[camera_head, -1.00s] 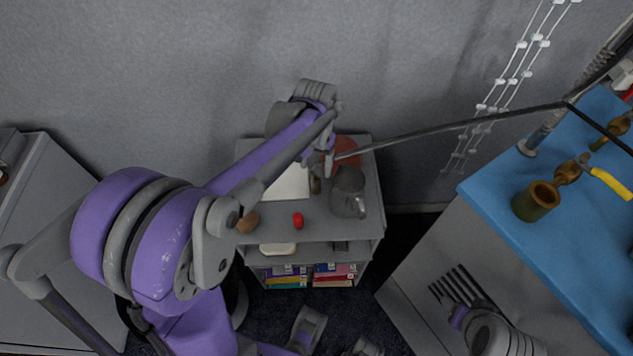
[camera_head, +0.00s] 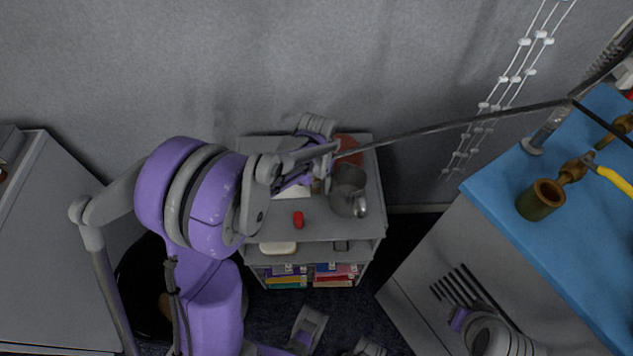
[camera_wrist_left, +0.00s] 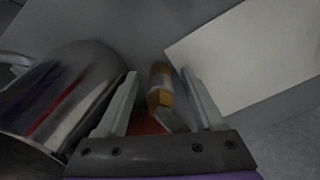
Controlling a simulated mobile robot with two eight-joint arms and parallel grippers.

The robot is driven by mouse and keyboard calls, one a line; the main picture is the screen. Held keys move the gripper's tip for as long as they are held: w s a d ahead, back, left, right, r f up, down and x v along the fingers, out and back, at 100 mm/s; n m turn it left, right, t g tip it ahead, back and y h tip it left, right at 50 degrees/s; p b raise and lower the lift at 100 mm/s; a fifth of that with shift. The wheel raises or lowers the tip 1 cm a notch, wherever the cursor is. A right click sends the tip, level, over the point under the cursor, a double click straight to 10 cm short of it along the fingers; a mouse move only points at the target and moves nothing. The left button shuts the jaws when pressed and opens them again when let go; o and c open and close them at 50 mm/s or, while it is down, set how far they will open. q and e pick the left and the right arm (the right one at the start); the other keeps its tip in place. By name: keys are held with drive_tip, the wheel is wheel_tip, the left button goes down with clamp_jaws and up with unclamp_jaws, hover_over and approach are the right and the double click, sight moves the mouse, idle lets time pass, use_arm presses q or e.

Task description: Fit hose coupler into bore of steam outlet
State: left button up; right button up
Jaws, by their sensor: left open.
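A small brass piece with a hex face (camera_wrist_left: 160,92), which looks like the hose coupler, stands between the fingers of my left gripper (camera_wrist_left: 160,74) in the left wrist view. The fingers are apart, with a gap on both sides of it. In the head view my left gripper (camera_head: 325,176) is low over the grey shelf unit and partly hides the coupler. A brass fitting with a round open bore (camera_head: 541,195), seemingly the steam outlet, sits on the blue surface (camera_head: 560,240) at right, far from the gripper. My right gripper's fingers do not show.
A metal jug (camera_head: 349,192) stands close beside the left gripper, also at left in the wrist view (camera_wrist_left: 70,95). A white sheet (camera_wrist_left: 250,55) lies on the other side. A red item (camera_head: 298,219) sits in front on the shelf unit (camera_head: 330,228). A dark line (camera_head: 450,131) runs above.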

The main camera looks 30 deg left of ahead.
use_arm(q)
clamp_jaws()
drive_tip(key=shift+r, duration=0.1)
idle(0.3)
